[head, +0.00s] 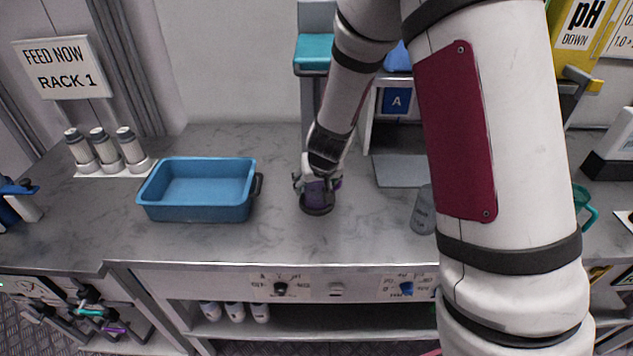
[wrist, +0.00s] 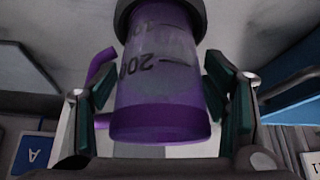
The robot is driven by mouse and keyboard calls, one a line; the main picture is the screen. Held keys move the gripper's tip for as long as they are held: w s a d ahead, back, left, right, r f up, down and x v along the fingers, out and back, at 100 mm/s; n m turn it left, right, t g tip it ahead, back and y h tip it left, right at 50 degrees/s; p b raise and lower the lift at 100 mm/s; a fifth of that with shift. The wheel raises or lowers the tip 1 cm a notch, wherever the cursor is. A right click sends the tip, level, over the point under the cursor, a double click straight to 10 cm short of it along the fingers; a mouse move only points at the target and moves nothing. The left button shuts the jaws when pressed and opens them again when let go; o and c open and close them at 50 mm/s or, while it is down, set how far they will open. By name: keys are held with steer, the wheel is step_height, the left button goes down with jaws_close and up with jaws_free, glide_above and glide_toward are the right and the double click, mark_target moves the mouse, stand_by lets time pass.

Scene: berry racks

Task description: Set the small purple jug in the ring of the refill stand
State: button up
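The small purple jug (head: 317,194) is upright at the middle of the worktop, largely covered by my gripper (head: 318,184). In the wrist view the jug (wrist: 160,95) appears upside down, with dark measuring marks and a purple handle at the left. Whether the jug touches the worktop is unclear. I cannot clearly pick out the refill stand.
A blue tub (head: 196,212) stands left of my gripper. A grey see-through vessel (head: 423,212) stands to the right, partly behind my arm. A grey plate (head: 398,171) lies before a compartment marked A (head: 397,101).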

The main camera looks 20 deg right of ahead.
steer(key=shift+r, duration=0.1)
steer(key=shift+r, duration=0.25)
steer(key=s+a+r+y+p, duration=0.1)
steer(key=s+a+r+p, duration=0.1)
steer(key=s+r, duration=0.8)
steer(key=s+a+r+y+p, duration=0.25)
steer(key=s+r, duration=0.35)
steer(key=r, duration=0.7)
steer(key=s+d+r+h, duration=0.1)
steer(key=s+d+r, duration=0.1)
steer(key=s, duration=0.7)
steer(key=s+d+r+n+h, duration=0.1)
steer(key=s+r, duration=0.3)
steer(key=s, duration=0.5)
steer(key=shift+s+d+g+h, duration=0.2)
steer(key=shift+d+g+h, duration=0.25)
steer(key=shift+d, duration=0.4)
steer(key=shift+c, duration=0.4)
